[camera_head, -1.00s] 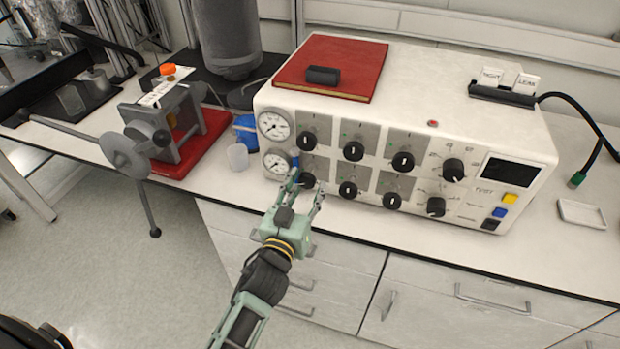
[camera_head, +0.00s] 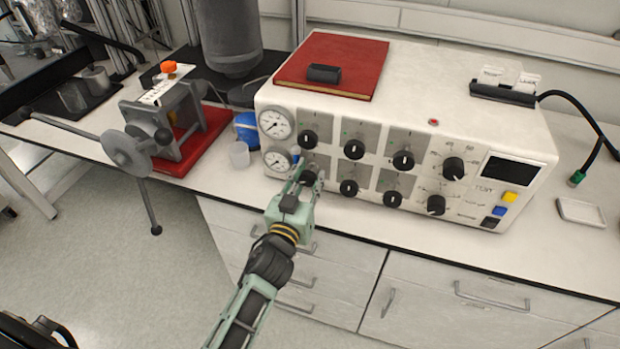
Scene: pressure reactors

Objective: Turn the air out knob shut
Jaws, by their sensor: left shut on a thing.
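A white control box stands on the bench, its front panel (camera_head: 330,205) set with two rows of black knobs. My left gripper (camera_head: 305,178) is at the panel, its fingers shut on the lower-left black knob (camera_head: 309,177), just right of the lower gauge. The fingers hide part of this knob. The knob labels are too small to read, so I cannot tell by text which is the air out knob. Another black knob (camera_head: 309,139) sits right above it. My right gripper is not in view.
Two round gauges, upper (camera_head: 275,124) and lower (camera_head: 278,160), lie left of the knobs. A red book (camera_head: 335,60) lies on the box. A clear cup (camera_head: 239,155) and a clamp device on a red base (camera_head: 205,140) stand left. Bench at right is mostly clear.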

